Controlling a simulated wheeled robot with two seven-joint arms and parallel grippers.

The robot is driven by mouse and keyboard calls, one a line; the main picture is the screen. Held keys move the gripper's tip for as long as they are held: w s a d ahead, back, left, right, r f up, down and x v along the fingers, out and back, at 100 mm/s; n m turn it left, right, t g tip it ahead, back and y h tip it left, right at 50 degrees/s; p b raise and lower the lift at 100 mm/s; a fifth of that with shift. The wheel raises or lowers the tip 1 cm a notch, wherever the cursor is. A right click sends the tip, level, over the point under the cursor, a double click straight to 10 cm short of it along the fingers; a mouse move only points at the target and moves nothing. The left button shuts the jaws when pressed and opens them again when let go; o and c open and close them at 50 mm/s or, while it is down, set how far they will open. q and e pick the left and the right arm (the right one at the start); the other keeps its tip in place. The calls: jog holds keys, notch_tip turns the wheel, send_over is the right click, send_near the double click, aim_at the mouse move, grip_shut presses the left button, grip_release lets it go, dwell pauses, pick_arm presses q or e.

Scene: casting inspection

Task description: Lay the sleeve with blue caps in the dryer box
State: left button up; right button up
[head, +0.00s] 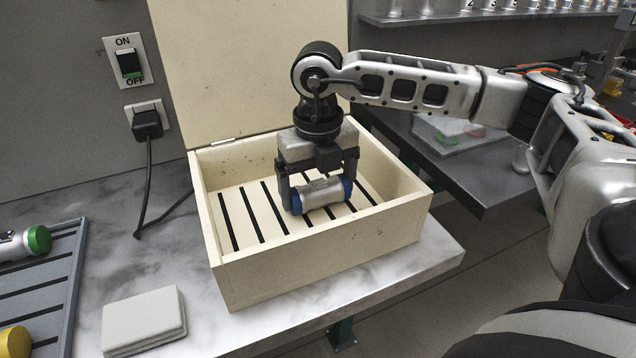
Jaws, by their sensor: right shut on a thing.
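The sleeve with blue caps (323,195) is a grey metal cylinder with a blue cap at each end, lying roughly level. My right gripper (319,188) points down and is shut on it, with one finger near each end. Sleeve and gripper are inside the cream dryer box (323,268), over its slatted floor. I cannot tell whether the sleeve touches the slats. The box lid (235,65) stands open at the back. My left gripper is not in view.
A grey slatted tray (68,280) at the left holds a sleeve with a green cap (38,240) and a yellow-capped one (14,342). A switch (129,62) and a plug (147,122) with cable are on the wall.

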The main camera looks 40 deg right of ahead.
aim_at(318, 183)
jog(key=shift+f, duration=0.2)
jog(key=o, duration=1)
jog(key=shift+c, duration=0.2)
notch_tip(318, 183, up, 12)
jog(key=shift+r, duration=0.25)
